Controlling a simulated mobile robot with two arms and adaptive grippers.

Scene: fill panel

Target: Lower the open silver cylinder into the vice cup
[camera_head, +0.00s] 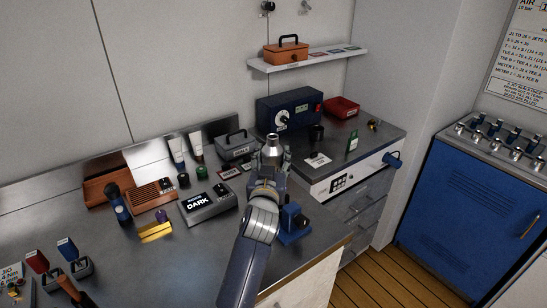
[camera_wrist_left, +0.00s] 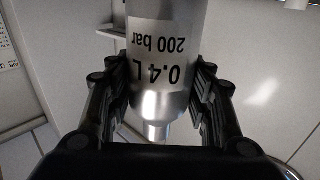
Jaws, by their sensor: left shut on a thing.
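In the left wrist view, the fingers (camera_wrist_left: 162,92) press on both sides of the cylinder (camera_wrist_left: 165,50). Its white label reads "0.4 L 200 bar", upside down there. A blue vice (camera_head: 294,222) stands near the bench's front edge, just right of my left forearm, which hides part of it. The cylinder is held above and behind the vice in the picture, apart from it. The inside of the vice cup cannot be made out. My right gripper is not in view.
Left of my arm on the metal bench (camera_head: 180,262) stand a grey "DARK" display box (camera_head: 207,203), a yellow block (camera_head: 155,231) and a dark blue bottle (camera_head: 118,204). Behind are a grey toolbox (camera_head: 237,146) and a dark blue dial unit (camera_head: 290,108).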

